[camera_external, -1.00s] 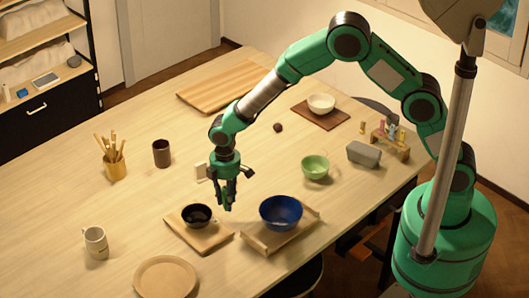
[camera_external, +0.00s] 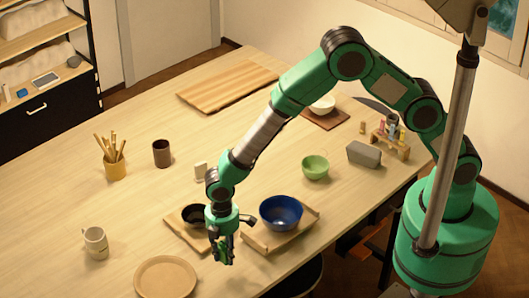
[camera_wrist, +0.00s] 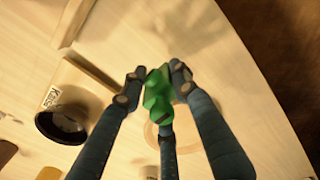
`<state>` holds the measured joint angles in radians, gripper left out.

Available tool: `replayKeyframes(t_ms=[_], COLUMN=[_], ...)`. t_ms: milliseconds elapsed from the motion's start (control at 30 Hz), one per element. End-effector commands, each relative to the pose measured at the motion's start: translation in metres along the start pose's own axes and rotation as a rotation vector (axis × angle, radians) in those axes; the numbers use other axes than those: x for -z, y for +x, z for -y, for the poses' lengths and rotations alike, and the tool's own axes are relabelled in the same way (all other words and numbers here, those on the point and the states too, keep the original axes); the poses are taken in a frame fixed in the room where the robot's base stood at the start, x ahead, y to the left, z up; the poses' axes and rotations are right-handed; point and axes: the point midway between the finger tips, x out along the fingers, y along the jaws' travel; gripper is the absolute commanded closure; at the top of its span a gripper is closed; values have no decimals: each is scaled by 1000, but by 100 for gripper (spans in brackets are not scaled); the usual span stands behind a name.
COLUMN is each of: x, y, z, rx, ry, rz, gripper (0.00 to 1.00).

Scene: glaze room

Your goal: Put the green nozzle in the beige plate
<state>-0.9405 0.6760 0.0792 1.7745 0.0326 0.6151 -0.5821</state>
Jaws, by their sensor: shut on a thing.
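My gripper (camera_external: 224,258) is shut on the green nozzle (camera_wrist: 157,95), whose knobbly body sits between the dark fingers in the wrist view. In the outside view the gripper hangs in front of the black bowl, right of the beige plate (camera_external: 165,278). The nozzle is hard to make out there against my green wrist. The plate is round, flat and looks empty in the outside view. In the wrist view a pale round rim (camera_wrist: 192,142), probably the plate, shows behind the fingers, mostly hidden.
A black bowl (camera_external: 192,213) on a board, partly hidden by my arm, and a blue bowl (camera_external: 281,213) on a wooden tray (camera_external: 262,247) are close by. A mug (camera_external: 96,243) stands left of the plate. The table's front edge is near the gripper.

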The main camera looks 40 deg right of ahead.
Motion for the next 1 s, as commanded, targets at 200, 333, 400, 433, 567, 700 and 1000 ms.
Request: replayKeyframes(t_ms=[200, 333, 400, 433, 567, 700, 1000], x=[0, 1, 2, 3, 10, 24, 58], y=[0, 0, 0, 0, 2, 3, 7], z=[0, 0, -1, -2, -7, -16, -38], rx=[0, 0, 0, 0, 0, 0, 0], ry=[-1, -1, 0, 0, 0, 0, 0], rz=[0, 0, 0, 0, 0, 0, 0], gripper=[97, 97, 97, 97, 97, 97, 97])
